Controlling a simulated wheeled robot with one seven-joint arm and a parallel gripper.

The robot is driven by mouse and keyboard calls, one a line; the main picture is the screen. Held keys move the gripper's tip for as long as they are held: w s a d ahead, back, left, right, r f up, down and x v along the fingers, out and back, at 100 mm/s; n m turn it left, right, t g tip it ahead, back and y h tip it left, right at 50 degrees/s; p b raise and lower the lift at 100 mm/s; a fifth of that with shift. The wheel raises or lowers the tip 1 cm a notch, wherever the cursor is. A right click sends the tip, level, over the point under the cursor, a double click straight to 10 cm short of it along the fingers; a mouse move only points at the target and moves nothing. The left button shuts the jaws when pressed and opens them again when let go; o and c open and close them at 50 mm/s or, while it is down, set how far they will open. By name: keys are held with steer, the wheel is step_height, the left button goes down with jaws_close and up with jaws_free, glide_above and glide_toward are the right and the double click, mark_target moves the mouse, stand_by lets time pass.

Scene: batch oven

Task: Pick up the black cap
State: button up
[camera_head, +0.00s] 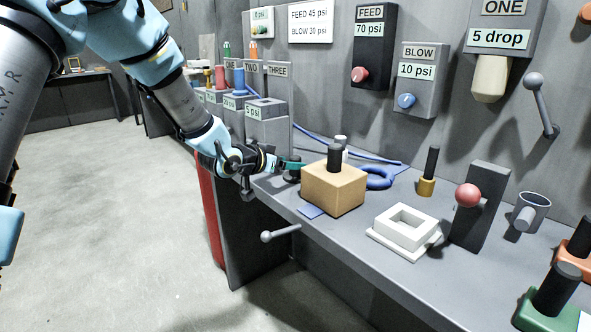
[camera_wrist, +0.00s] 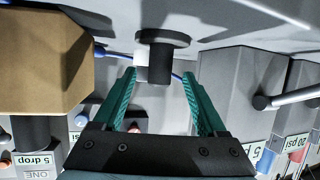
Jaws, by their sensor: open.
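A small black flanged piece, which looks like the black cap (camera_wrist: 163,38), sits just beyond my fingertips in the wrist view, roughly centred between them. It has a wide rim and a narrower black part, with a small white block behind it. In the head view a dark round piece (camera_head: 292,175) on the bench, likely the same cap, is partly hidden by my gripper (camera_head: 287,164). I cannot tell whether a finger touches the cap.
A tan block (camera_head: 335,192) with a black cylinder (camera_head: 334,158) stands close right of my gripper. A blue ring (camera_head: 379,179), a white square frame (camera_head: 396,239) and a red ball (camera_head: 468,195) on a dark upright lie farther right. Grey boxes (camera_head: 266,125) stand behind my gripper.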

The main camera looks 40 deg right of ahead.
steer(key=shift+p+x, duration=0.5)
steer(key=shift+x, duration=1.35)
jaws_close()
